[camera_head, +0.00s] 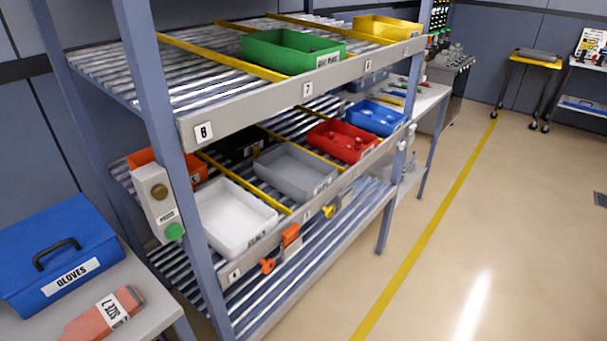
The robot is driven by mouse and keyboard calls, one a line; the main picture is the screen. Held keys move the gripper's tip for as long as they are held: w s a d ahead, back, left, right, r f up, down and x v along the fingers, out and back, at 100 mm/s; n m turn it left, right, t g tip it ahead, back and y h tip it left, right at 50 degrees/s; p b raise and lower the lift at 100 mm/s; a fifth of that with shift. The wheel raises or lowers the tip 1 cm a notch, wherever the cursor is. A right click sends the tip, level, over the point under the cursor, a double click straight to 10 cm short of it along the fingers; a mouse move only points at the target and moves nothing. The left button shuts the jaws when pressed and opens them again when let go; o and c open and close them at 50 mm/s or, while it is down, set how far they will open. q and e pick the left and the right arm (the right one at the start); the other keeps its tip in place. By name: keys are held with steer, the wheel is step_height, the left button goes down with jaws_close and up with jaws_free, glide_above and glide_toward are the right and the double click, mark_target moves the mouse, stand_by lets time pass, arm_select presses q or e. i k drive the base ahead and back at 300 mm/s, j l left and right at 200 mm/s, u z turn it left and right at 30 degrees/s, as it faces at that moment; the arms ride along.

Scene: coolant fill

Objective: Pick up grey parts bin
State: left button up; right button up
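The grey parts bin (296,172) sits on the middle roller shelf of the rack, between a white bin (232,217) on its left and a red bin (343,140) on its right. It is an open, shallow tray with a label on its front wall, and it looks empty. Neither of my grippers shows in the head view.
A green bin (293,50) and a yellow bin (388,29) stand on the upper shelf (300,90). A blue bin (375,118) is right of the red one. A rack post (160,120) stands at left. The floor (490,200) at right is clear.

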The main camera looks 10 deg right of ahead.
mark_target(298, 176)
steer(key=z, duration=0.25)
steer(key=u, duration=0.45)
steer(key=i+l+u, duration=0.15)
steer(key=l+u, duration=0.25)
steer(key=l, duration=0.35)
steer(key=i+l+u, duration=0.1)
steer(key=l+u, duration=0.3)
steer(key=l, duration=0.4)
steer(key=l+u, duration=0.4)
steer(key=l, duration=0.35)
steer(key=k, duration=0.05)
